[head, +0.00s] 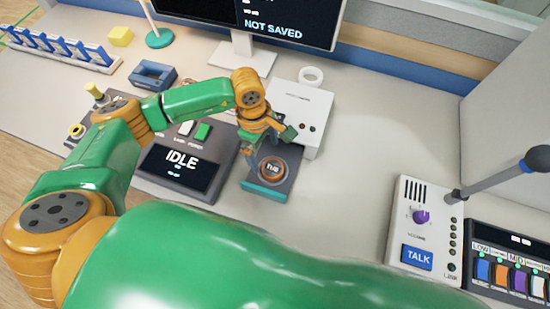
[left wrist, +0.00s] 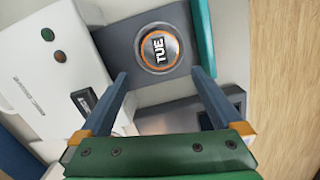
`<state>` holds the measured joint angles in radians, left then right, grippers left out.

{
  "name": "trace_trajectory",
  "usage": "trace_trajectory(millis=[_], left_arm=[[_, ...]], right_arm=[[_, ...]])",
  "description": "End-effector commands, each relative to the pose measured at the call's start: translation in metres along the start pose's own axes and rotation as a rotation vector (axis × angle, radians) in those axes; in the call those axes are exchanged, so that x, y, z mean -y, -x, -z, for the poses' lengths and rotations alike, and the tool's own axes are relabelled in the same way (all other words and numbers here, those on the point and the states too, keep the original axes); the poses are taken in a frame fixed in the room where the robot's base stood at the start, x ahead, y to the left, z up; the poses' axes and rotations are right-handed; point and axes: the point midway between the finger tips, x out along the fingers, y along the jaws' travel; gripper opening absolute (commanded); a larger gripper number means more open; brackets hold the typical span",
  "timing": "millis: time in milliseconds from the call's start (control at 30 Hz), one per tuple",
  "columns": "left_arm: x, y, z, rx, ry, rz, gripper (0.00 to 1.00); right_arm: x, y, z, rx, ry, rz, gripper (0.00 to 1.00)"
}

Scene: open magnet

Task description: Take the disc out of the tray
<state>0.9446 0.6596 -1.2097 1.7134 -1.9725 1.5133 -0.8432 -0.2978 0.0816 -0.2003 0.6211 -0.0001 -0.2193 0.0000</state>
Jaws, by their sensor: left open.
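The disc (head: 272,169) is round, with an orange ring and a silver centre marked TUE. It lies flat in the dark grey tray (head: 256,182), which has a teal front edge and sticks out of a white drive unit (head: 312,103). The disc also shows in the left wrist view (left wrist: 158,48), near the top between the fingers. My left gripper (left wrist: 159,74) is open and empty over the tray, its two blue-grey fingers spread. In the head view the left gripper (head: 264,146) is just behind the disc and partly hides the tray. My right gripper is not in view.
A grey console (head: 178,168) reading IDLE stands left of the tray. A monitor (head: 250,20) reading NOT SAVED is behind. A white talk panel (head: 424,225) and a microphone (head: 500,175) are at the right. The desk between tray and talk panel is clear.

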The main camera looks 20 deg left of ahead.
Motion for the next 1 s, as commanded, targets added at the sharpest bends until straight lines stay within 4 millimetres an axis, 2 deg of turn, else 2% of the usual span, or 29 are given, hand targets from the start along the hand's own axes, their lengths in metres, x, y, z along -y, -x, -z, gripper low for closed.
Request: trace_trajectory(millis=[233, 333, 567, 667, 900, 1000], left_arm=[[-0.003, -0.039, -0.013, 0.007, 0.000, 0.007, 1.00], [-0.003, -0.058, -0.012, 0.007, 0.001, 0.004, 1.00], [-0.004, -0.064, -0.012, 0.008, -0.002, 0.001, 1.00], [-0.004, -0.064, -0.012, 0.009, -0.001, 0.001, 0.78], [-0.004, -0.064, -0.012, 0.009, -0.001, 0.000, 0.15], [-0.004, -0.064, -0.012, 0.010, 0.000, 0.000, 0.14]], right_arm=[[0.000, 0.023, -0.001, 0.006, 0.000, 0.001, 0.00], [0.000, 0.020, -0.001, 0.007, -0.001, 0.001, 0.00], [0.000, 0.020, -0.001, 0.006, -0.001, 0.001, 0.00], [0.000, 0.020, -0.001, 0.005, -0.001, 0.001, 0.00], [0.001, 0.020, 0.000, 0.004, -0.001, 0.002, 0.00], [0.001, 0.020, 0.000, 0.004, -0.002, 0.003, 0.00]])
